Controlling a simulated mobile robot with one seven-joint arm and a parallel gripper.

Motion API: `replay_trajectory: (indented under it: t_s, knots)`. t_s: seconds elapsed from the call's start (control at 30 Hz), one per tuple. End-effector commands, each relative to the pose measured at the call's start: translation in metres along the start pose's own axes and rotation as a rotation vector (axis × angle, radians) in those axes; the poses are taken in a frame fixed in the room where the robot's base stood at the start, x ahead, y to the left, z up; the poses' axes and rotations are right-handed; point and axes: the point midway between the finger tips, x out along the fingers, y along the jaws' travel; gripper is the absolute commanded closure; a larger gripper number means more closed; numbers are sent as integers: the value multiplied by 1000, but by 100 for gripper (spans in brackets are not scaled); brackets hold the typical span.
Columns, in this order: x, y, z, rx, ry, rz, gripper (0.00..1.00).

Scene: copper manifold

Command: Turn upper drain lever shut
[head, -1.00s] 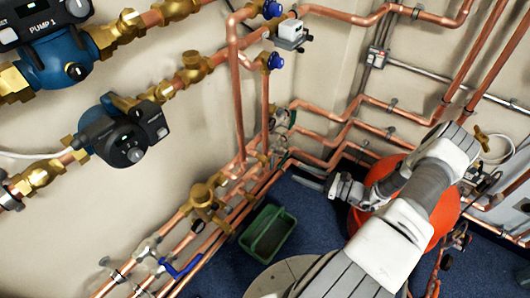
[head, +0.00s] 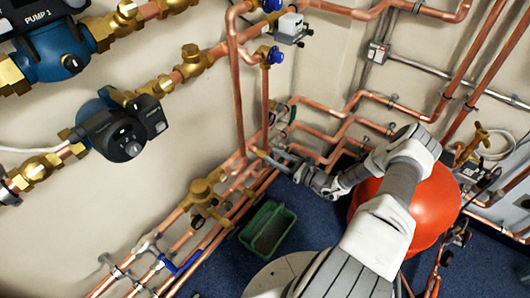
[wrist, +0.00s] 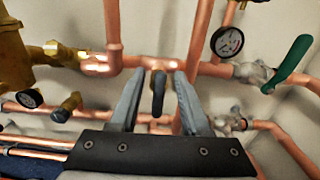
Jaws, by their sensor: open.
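My gripper (wrist: 158,90) is open in the wrist view, its two grey fingers reaching to a horizontal copper pipe. A dark, narrow, lever-like part (wrist: 158,84) hangs below the pipe tee, between the fingers, with a gap showing on each side. I cannot tell for sure whether it is the upper drain lever. A green lever (wrist: 293,60) sits tilted on a valve to the right, apart from the fingers. In the head view, my gripper (head: 272,159) is at the low pipes by the corner; the part between its fingers is too small to make out there.
A pressure gauge (wrist: 227,41) is above right of the fingers, and brass fittings (wrist: 67,106) are at left. Copper pipes cross close around. In the head view, a green crate (head: 267,229) and a red vessel (head: 420,205) stand on the blue floor. A blue lever (head: 180,264) is lower left.

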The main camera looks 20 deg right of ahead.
Motion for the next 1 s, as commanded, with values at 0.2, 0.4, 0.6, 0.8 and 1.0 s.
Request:
replay_trajectory:
  t_s: [0.2, 0.4, 0.6, 0.8, 1.0]
  knots:
    - [34, 0, -1, -1, -1, 1, 53]
    - [44, 0, 0, -1, 0, 0, 53]
    - [45, 0, 0, 0, 0, -1, 53]
    - [45, 0, 0, -1, 0, -1, 80]
    - [45, 0, 0, -1, 0, -1, 100]
